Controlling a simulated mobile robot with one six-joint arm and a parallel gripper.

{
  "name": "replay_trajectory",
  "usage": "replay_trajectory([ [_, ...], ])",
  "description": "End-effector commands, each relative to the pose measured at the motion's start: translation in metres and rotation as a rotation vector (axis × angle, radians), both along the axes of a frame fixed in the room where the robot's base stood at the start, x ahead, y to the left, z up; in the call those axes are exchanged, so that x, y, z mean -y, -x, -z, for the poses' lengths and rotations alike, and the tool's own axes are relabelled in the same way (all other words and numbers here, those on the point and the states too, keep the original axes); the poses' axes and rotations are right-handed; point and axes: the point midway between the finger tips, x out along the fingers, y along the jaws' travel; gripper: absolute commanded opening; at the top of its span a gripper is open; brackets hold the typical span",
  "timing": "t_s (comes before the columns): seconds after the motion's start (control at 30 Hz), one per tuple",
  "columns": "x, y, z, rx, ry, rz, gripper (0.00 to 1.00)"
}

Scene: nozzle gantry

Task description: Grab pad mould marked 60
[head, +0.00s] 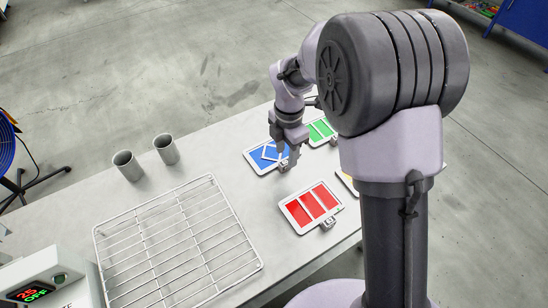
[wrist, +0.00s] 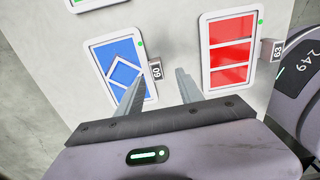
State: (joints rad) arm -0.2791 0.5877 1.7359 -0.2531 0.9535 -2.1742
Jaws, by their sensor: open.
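The blue pad mould (head: 257,158), with a white rim and a white diamond outline, lies flat on the table. In the wrist view the blue mould (wrist: 109,57) has a small grey tab (wrist: 156,70) at its right edge, marked 60. My gripper (wrist: 160,75) is open and empty. Its two fingers are spread on either side of the tab, seen from above; I cannot tell how far above it they are. In the head view my gripper (head: 287,160) is over the blue mould's right edge and hides part of it.
The red mould (head: 312,204), its tab (wrist: 277,51) marked 63, lies nearby. A wire rack (head: 178,245) and two grey cups (head: 127,165) (head: 166,149) stand to the left.

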Motion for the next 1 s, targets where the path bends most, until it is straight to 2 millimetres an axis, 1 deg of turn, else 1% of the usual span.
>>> replay_trajectory([
  [0.03,-0.001,-0.001,0.014,-0.002,0.0,0.0,0.44],
  [0.1,-0.003,-0.004,0.03,-0.002,0.0,0.0,0.44],
  [0.2,-0.003,-0.004,0.045,-0.002,0.0,0.001,0.44],
  [0.37,-0.003,-0.004,0.042,-0.001,-0.001,0.001,0.44],
  [0.4,-0.003,-0.004,0.042,-0.001,-0.001,0.001,0.42],
  [0.47,-0.003,-0.004,0.042,-0.001,-0.001,0.001,0.3],
  [0.6,-0.003,-0.004,0.042,0.0,0.0,0.001,0.02],
  [0.63,-0.003,-0.004,0.042,0.0,0.0,0.001,0.0],
  [1.0,-0.003,-0.004,0.042,0.0,0.0,0.001,0.0],
])
